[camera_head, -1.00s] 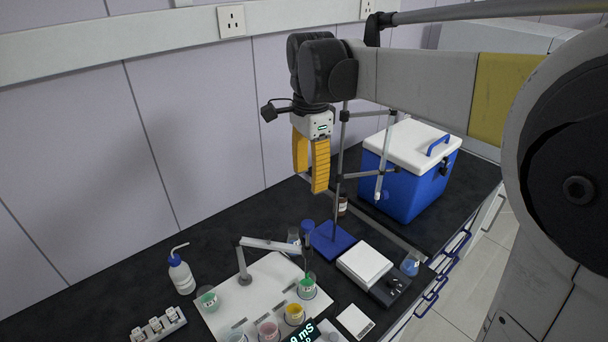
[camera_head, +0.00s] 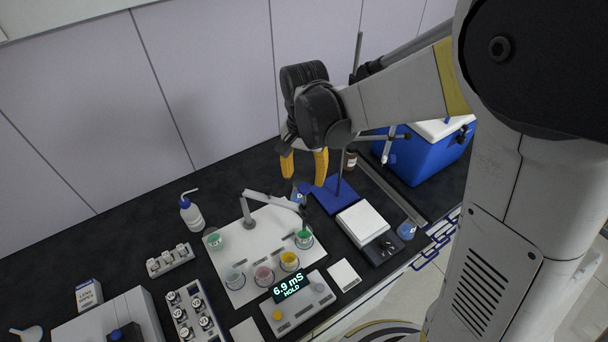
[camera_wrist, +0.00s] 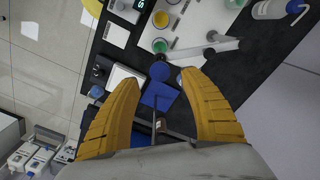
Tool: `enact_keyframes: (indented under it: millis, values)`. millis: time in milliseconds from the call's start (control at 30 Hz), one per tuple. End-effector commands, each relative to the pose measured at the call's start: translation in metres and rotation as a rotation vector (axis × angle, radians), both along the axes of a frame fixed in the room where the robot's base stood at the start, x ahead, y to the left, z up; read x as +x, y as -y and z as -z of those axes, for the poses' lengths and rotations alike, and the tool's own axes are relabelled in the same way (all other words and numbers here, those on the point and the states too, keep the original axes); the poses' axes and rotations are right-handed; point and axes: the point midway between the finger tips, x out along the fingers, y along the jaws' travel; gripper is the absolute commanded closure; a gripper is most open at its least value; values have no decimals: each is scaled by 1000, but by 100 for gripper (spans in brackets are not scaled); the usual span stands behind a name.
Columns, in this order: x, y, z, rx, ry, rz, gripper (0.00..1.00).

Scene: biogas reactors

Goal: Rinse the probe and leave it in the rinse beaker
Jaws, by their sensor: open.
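My gripper (camera_head: 304,165) is open and empty above the back of the dark bench, pointing down. Its two yellow fingers also show apart in the wrist view (camera_wrist: 166,112). A grey swing arm (camera_head: 272,202) stands on a white board (camera_head: 250,233). Its tip reaches over the right green beaker (camera_head: 303,239), where a slim dark probe (camera_head: 305,224) seems to hang into it. Also on the board are a yellow beaker (camera_head: 289,261), a pink beaker (camera_head: 263,276), a pale beaker (camera_head: 234,279) and another green beaker (camera_head: 214,242). I cannot tell which is the rinse beaker.
The meter (camera_head: 291,287) reads 6.9 mS HOLD. A blue-based stand (camera_head: 336,196) with an upright rod is close to my gripper. A balance (camera_head: 362,222), wash bottle (camera_head: 191,213) and blue cool box (camera_head: 432,152) stand around.

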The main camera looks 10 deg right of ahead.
Motion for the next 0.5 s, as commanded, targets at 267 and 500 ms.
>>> enact_keyframes:
  millis: [267,500]
  values:
    - [0,0,40,0,0,1,48]
    - [0,0,45,0,0,2,48]
